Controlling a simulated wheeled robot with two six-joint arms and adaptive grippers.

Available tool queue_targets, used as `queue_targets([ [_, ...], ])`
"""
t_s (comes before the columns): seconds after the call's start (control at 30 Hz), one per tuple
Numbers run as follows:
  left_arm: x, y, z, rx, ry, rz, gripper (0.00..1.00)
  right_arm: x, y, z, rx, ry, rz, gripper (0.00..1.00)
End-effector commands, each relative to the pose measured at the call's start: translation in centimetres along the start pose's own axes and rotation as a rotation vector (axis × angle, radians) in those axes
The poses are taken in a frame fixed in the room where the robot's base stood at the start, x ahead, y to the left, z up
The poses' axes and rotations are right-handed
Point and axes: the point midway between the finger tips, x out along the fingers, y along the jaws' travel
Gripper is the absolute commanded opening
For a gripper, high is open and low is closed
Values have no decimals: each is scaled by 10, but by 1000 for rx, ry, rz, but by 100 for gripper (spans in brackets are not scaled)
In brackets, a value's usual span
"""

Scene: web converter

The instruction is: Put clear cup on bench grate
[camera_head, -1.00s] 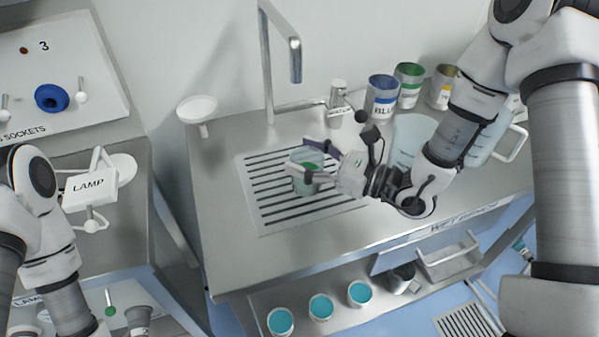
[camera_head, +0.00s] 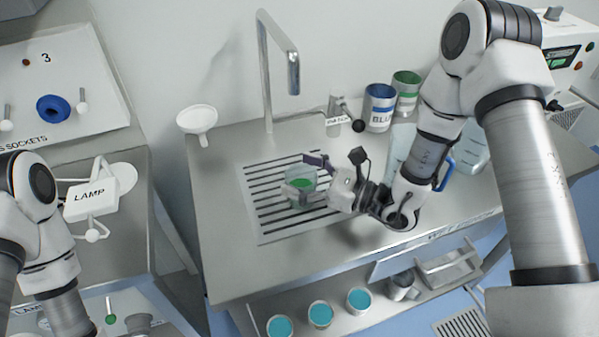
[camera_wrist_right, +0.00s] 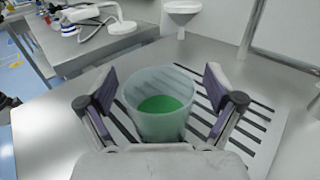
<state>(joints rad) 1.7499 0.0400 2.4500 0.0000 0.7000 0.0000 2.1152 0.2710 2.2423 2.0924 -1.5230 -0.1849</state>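The clear cup (camera_head: 301,186), with green contents, stands upright on the slotted bench grate (camera_head: 262,226). In the right wrist view the cup (camera_wrist_right: 160,108) sits between the two fingers, with the grate (camera_wrist_right: 262,128) under and beside it. My right gripper (camera_head: 309,176) is around the cup. In the wrist view my right gripper (camera_wrist_right: 160,85) is open, with a small gap between each finger and the cup wall. The cup's base is partly hidden by the gripper body. My left arm shows at the left edge of the head view, but its gripper is out of view.
A faucet (camera_head: 291,70) rises behind the grate. A white funnel (camera_head: 197,119) is at the back left. Blue (camera_head: 380,108) and green (camera_head: 405,92) cans stand at the back right, near clear pitchers (camera_head: 473,150). Bare bench lies left of the grate.

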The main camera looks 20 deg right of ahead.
Motion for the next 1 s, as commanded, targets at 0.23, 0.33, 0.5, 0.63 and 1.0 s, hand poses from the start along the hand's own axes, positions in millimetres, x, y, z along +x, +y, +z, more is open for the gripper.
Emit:
queue_targets([
  [0.23,-3,0,0,0,0,0,95,-4,-1,3,2,-1,-4,92],
  [0.33,0,0,0,0,0,0,95,-18,-2,2,4,-1,-7,92],
  [0.5,3,0,0,0,0,0,95,-52,-3,3,6,-4,-9,92],
  [0.63,1,0,0,0,0,0,95,-75,-2,5,5,-5,-8,92],
  [1.0,-8,0,0,0,0,0,95,-118,-1,4,1,-2,-2,92],
])
